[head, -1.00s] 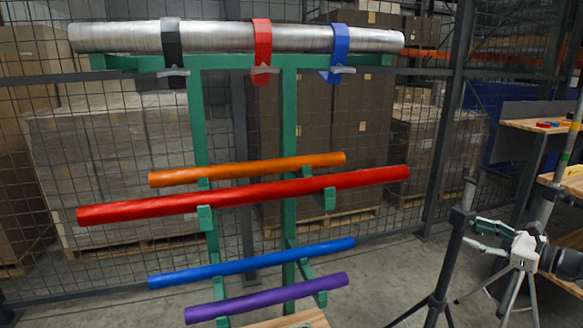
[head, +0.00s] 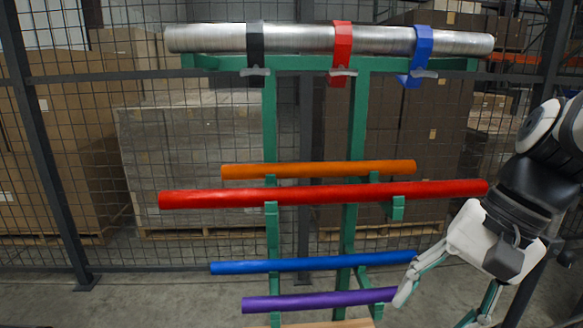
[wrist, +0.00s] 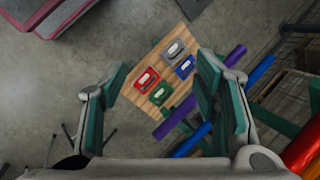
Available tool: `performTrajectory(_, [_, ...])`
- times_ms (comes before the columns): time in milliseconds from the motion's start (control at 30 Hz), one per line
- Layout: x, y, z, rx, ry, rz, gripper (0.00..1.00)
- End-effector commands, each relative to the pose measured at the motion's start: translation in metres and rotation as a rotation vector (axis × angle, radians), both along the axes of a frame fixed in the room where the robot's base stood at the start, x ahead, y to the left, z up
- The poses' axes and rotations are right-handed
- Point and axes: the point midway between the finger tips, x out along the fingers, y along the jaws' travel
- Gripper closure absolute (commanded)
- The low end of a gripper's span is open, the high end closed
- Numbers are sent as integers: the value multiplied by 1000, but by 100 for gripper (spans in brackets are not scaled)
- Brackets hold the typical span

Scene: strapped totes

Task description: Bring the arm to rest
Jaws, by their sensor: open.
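My gripper (head: 440,303) is at the lower right of the head view, with its white-and-green fingers pointing down and left. It is open. In the wrist view the two fingers (wrist: 155,105) stand wide apart with nothing between their pads. Beyond them, well apart, lies a small wooden top (wrist: 138,78). In the head view one finger overlaps the right end of the purple tube (head: 320,300); whether they touch cannot be told. My arm comes in from the right edge, bent, and part of it is out of view.
A green rack (head: 357,120) bears a silver pipe (head: 290,39) with black (head: 255,45), red (head: 342,40) and blue (head: 422,45) straps. Orange (head: 320,169), red (head: 320,193) and blue tubes (head: 310,264) lie below.

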Motion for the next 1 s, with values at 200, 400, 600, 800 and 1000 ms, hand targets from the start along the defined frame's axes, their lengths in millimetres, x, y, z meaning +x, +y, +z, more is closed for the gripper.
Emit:
performTrajectory(200, [-73, 11, -2, -204, -75, 282, 44])
performTrajectory(400, [-111, 3, -9, -323, -129, 448, 44])
performTrajectory(600, [-136, -7, -17, -414, -179, 577, 44])
performTrajectory(800, [-137, -9, 10, -435, -215, 584, 44])
performTrajectory(1000, [-134, -9, 44, -449, -263, 575, 44])
